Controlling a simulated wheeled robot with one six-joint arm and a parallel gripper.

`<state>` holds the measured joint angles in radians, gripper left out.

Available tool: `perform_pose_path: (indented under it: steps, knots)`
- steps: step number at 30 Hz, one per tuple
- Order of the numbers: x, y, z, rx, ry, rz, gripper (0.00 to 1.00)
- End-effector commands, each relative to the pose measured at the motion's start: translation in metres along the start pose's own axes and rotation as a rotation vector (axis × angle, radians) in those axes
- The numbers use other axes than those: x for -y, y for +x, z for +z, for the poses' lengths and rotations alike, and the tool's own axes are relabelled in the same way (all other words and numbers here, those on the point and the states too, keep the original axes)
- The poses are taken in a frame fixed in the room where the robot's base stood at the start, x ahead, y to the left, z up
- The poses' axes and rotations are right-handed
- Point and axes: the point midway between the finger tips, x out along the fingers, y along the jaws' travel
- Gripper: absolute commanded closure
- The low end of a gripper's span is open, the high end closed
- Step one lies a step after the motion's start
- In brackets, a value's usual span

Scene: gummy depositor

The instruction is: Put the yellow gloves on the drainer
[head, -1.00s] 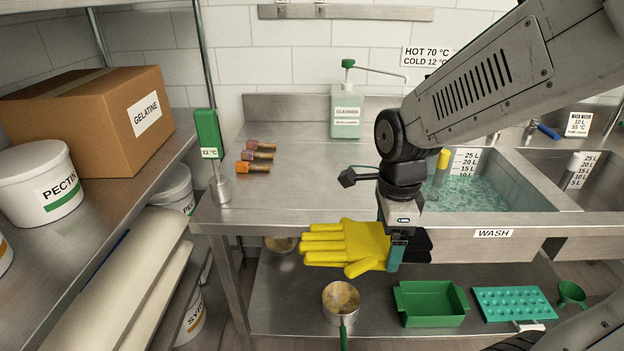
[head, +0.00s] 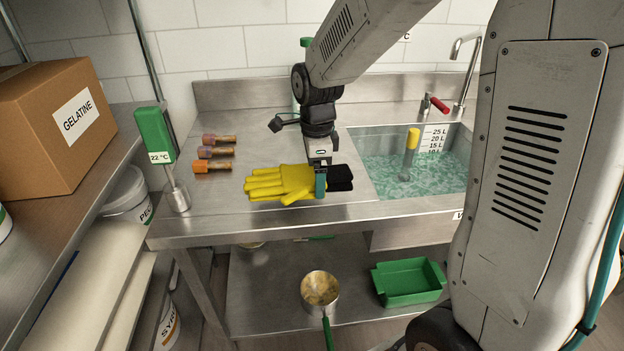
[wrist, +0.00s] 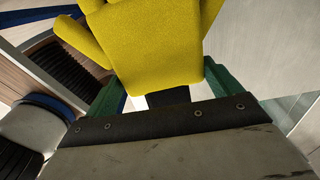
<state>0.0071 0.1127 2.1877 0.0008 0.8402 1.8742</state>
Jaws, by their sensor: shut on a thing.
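The yellow gloves (head: 282,182) have black cuffs (head: 340,177) and are held in my gripper (head: 320,184), fingers pointing left. In the head view they are over the steel drainer (head: 240,217) left of the wash sink; I cannot tell whether they touch it. In the wrist view the yellow gloves (wrist: 160,45) fill the space between the green fingers of my gripper (wrist: 172,92). The far finger is hidden in the head view.
The wash sink (head: 418,208) with water is to the right. A pot (head: 320,290) and green tray (head: 408,282) stand on the shelf below.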

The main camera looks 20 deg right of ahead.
Motion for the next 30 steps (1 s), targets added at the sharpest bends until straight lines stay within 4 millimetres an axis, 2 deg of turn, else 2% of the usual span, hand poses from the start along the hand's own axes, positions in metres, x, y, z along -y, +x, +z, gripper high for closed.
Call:
perform_pose_path:
  steps: [3,6,15,26,27,30]
  knots:
    - [0.016,0.002,0.004,0.000,0.001,0.000,0.51]
    - [0.021,0.003,0.005,0.000,0.002,0.001,0.51]
    - [0.021,0.036,0.004,-0.001,0.003,0.003,0.51]
    - [0.021,0.040,0.004,0.000,0.003,0.001,0.51]
    - [0.021,0.040,0.004,0.000,0.003,0.000,0.02]
    - [0.021,0.040,0.004,0.000,0.003,0.000,0.00]
